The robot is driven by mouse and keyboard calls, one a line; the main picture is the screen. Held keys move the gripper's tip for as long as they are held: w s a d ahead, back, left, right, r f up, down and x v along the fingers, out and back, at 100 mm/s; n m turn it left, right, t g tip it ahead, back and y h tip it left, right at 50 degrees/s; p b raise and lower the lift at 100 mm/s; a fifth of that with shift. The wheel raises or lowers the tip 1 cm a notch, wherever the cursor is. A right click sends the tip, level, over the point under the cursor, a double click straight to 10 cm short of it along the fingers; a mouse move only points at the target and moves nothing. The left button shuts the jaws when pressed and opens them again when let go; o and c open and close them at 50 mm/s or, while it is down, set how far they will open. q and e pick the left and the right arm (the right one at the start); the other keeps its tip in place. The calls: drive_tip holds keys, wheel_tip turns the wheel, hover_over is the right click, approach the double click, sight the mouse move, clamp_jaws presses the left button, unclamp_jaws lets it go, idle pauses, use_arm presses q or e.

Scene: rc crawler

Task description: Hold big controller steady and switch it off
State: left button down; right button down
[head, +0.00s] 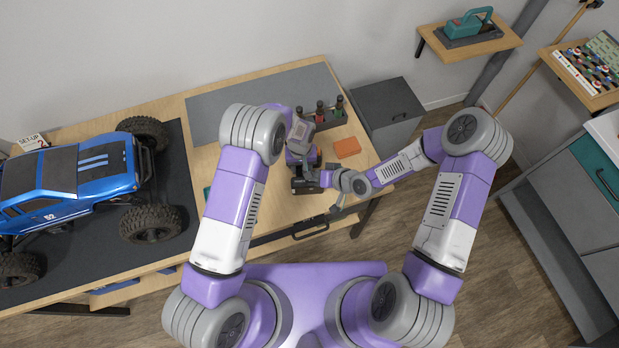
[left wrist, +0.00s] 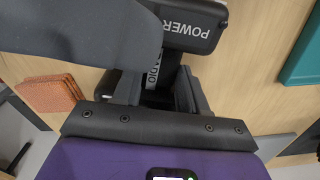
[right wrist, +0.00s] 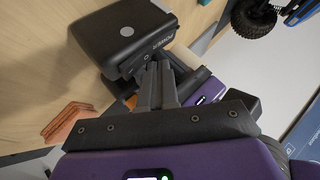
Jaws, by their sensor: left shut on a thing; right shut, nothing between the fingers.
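The big controller is a black box with a white POWER label, seen in the left wrist view (left wrist: 195,20), the right wrist view (right wrist: 120,38) and, small, in the head view (head: 304,186). It is over the right part of the workbench. My left gripper (left wrist: 165,88) is shut on the controller's narrower part below the box. My right gripper (right wrist: 157,68) is shut with nothing between its fingers. Its tips are at the box's edge beside the POWER label; I cannot tell whether they touch. The fingers hide the switch area.
An orange-brown block (head: 347,147) lies on the bench near the grippers. A rack of small bottles (head: 325,116) stands behind. A large blue truck (head: 75,180) is at left on a dark mat (head: 177,165). A grey cabinet (head: 390,110) stands beside the bench.

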drive_tip(key=shift+r, duration=0.65)
drive_tip(key=shift+r, duration=0.1)
drive_tip(key=shift+d+r, duration=0.2)
drive_tip(key=shift+r, duration=1)
drive_tip(key=shift+d+r, duration=0.2)
drive_tip(key=shift+r, duration=1)
use_arm(q)
drive_tip(key=c, duration=0.5)
unclamp_jaws()
